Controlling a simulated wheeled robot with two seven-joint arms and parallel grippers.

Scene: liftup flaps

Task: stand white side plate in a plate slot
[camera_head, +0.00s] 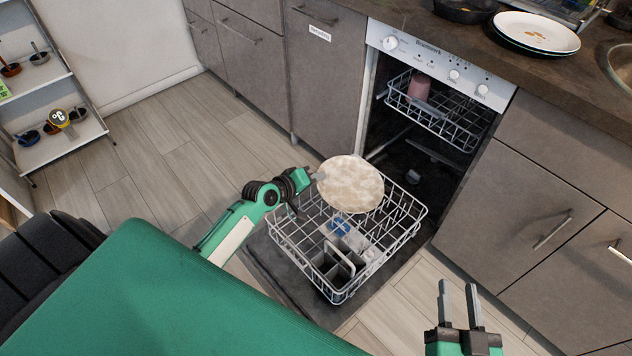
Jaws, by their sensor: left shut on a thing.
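A round pale plate with brownish smudges (350,184) is held by its left edge in my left gripper (312,177), which is shut on it. The plate is over the back left part of the lower dishwasher rack (409,236); I cannot tell whether it touches the rack. The plate hides the rack's wires and slots behind it. My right gripper (458,304) is at the lower right, with its two fingers apart and nothing between them.
The dishwasher (442,62) is open, its upper rack (460,132) holding a pink cup (419,86). A grey cutlery basket (338,270) stands in the lower rack's front. Stacked plates (537,33) are on the counter. A shelf (55,142) stands at the left. Floor is clear between.

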